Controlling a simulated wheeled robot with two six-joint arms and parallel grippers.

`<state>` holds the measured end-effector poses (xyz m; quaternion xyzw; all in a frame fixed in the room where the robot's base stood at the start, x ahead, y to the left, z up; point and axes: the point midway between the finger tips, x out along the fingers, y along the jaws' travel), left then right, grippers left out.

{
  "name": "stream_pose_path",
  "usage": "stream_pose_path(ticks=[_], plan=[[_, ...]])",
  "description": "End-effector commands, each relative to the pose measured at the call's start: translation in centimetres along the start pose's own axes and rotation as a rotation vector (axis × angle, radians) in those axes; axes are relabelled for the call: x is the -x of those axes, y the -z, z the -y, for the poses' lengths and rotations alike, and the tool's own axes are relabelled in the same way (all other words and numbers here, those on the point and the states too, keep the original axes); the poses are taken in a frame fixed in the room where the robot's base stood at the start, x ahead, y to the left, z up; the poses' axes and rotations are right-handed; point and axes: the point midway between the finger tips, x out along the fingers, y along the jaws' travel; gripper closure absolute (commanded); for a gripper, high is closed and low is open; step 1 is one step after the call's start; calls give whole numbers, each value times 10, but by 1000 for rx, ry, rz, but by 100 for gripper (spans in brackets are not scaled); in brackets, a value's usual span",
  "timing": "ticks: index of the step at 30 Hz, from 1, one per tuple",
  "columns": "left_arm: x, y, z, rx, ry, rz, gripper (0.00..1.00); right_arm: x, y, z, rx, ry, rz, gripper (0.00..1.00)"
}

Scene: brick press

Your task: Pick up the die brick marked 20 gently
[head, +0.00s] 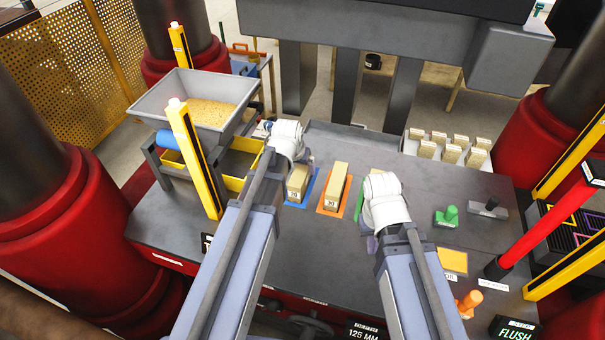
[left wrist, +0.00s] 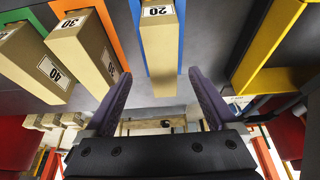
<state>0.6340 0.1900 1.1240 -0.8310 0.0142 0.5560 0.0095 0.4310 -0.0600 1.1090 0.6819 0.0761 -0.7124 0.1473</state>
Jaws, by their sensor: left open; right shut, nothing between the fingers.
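The tan die brick marked 20 (head: 298,180) stands on a blue-edged mat (head: 312,186) on the dark table. In the left wrist view the same brick (left wrist: 160,45) shows its 20 label at the top, in line with the gap between my fingers. My left gripper (left wrist: 157,88) is open and empty, its purple fingers on either side of the brick's near end, apart from it as far as I can tell. My right gripper (head: 372,243) shows only as a bit of purple behind its white wrist and is shut, holding nothing.
The brick marked 30 (head: 336,185) stands on an orange mat beside it. The brick marked 40 (left wrist: 52,70) shows in the left wrist view, near a green mat. A yellow-edged tray (head: 238,163) and grey hopper (head: 205,95) are left. Several bricks (head: 450,152) stand back right.

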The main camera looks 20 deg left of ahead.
Motion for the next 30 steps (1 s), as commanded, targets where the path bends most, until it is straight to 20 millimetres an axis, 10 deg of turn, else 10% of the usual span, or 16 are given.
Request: stream_pose_path(ticks=[30], plan=[[-79,5,4,0,0,0,9,-71,4,6,15,-3,0,100]])
